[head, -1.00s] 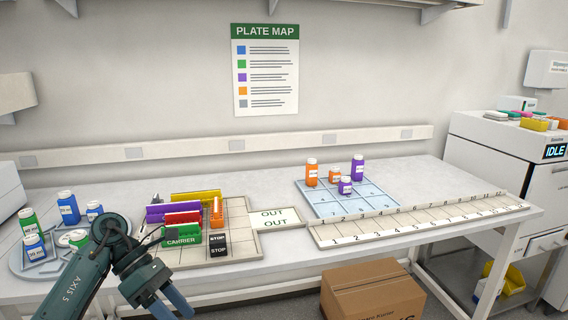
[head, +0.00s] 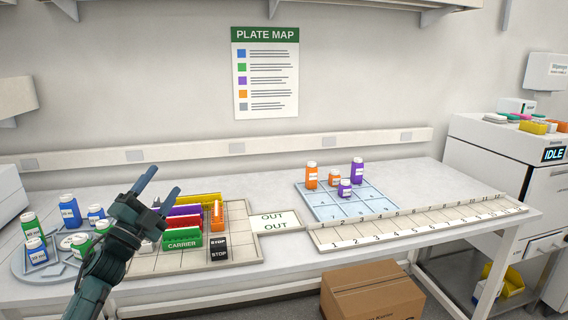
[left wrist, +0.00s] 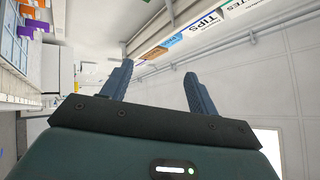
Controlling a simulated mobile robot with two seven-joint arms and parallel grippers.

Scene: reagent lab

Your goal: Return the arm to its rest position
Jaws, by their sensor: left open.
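My left gripper (head: 160,190) is in the head view at the left, raised with its fingers pointing up and to the right. It is open and empty. It is in front of the round tray (head: 22,262) and the left side of the carrier grid (head: 150,262), hiding part of both. In the left wrist view the two blue fingers (left wrist: 158,88) stand apart with nothing between them. My right gripper is not in view.
Blue and green bottles (head: 70,211) stand on the round tray. Coloured blocks, including the green CARRIER block (head: 183,239), stand on the grid. Orange and purple bottles stand on the blue plate (head: 322,209). A cardboard box (head: 372,295) is in front, below the table top.

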